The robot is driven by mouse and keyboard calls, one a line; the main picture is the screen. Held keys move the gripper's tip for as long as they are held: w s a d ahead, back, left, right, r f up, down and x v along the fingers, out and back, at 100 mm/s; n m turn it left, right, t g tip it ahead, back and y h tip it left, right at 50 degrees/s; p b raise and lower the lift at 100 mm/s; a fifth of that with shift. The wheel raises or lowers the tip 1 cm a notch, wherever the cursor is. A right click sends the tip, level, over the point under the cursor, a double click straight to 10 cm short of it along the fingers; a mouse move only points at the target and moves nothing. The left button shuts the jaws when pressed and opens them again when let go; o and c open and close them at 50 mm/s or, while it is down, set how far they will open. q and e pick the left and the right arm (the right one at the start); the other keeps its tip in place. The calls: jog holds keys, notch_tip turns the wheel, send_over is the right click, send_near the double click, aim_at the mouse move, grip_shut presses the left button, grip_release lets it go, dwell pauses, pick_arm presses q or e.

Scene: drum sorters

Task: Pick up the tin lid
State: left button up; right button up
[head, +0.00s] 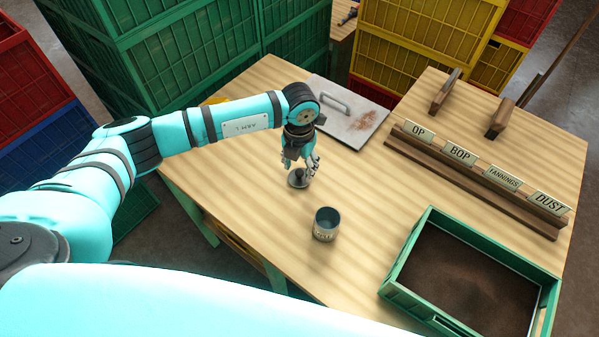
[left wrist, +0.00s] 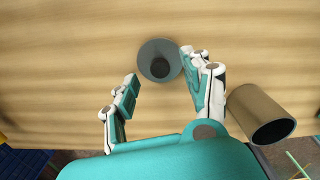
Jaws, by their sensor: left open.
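The tin lid (head: 298,181) is a small round grey disc with a dark knob, lying on the wooden table. In the left wrist view the lid (left wrist: 160,46) shows at the top middle, between the fingertips. My left gripper (head: 302,164) is right above the lid, pointing down. In the left wrist view its fingers (left wrist: 160,70) are apart, one on either side of the lid, with nothing held. The open grey tin (head: 325,225) stands upright nearer the front edge; it also shows in the left wrist view (left wrist: 258,115). My right gripper is out of view.
A green crate (head: 398,263) of dark tea stands at the front right. A wooden rack (head: 470,190) with label cards is at the right. A metal plate with a handle (head: 345,123) lies behind my gripper. Table around the lid is clear.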

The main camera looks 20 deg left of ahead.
pick_arm(q)
jog(key=shift+f, duration=0.9)
jog(key=c, duration=1)
jog(key=shift+r, duration=0.1)
